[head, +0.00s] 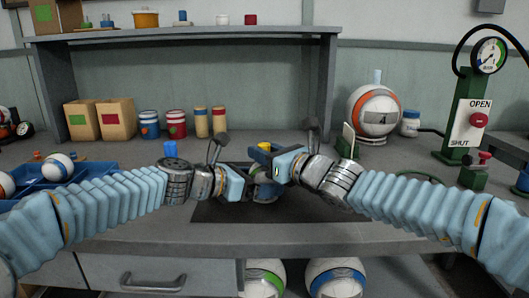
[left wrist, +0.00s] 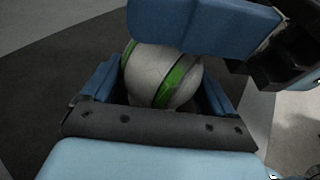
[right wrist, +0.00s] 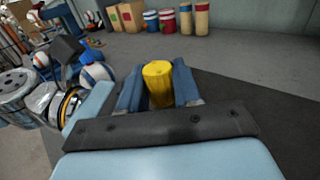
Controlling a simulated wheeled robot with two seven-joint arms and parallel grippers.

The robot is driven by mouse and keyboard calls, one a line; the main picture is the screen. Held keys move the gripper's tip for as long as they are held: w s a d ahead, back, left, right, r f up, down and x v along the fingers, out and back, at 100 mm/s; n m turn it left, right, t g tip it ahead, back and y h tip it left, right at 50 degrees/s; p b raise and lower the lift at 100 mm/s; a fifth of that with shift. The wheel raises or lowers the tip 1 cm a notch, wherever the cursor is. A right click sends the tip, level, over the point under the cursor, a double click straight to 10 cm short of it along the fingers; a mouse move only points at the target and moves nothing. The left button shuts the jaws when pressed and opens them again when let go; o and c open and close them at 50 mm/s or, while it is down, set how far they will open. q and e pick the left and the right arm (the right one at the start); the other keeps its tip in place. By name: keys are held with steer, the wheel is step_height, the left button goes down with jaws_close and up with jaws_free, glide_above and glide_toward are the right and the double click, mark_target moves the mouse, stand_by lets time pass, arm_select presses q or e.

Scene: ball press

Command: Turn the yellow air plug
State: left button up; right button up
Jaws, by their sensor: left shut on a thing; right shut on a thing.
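The yellow air plug (right wrist: 158,84) stands between the two blue fingers of my right gripper (right wrist: 160,88) in the right wrist view, and they are shut on it. Its top also shows in the head view (head: 265,146). My left gripper (left wrist: 163,92) is shut around a white ball with a green stripe (left wrist: 165,76) in the left wrist view. In the head view my left gripper (head: 252,192) is just below my right gripper (head: 270,165). The ball is mostly hidden there by the grippers. The plug's lower end is hidden too.
A dark mat (head: 220,211) lies under the grippers on the grey bench. A blue tray (head: 90,172) with balls is at the left. An orange-striped ball (head: 374,110) and a green gauge stand (head: 461,120) with a red button are at the right. Boxes and cans stand behind.

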steer(key=o, duration=0.9)
steer(key=shift+s+a+r, duration=0.1)
steer(key=shift+s+r, duration=0.05)
steer(key=shift+r, duration=0.15)
steer(key=shift+o, duration=0.2)
steer(key=shift+f, duration=0.15)
steer(key=v, duration=1.2)
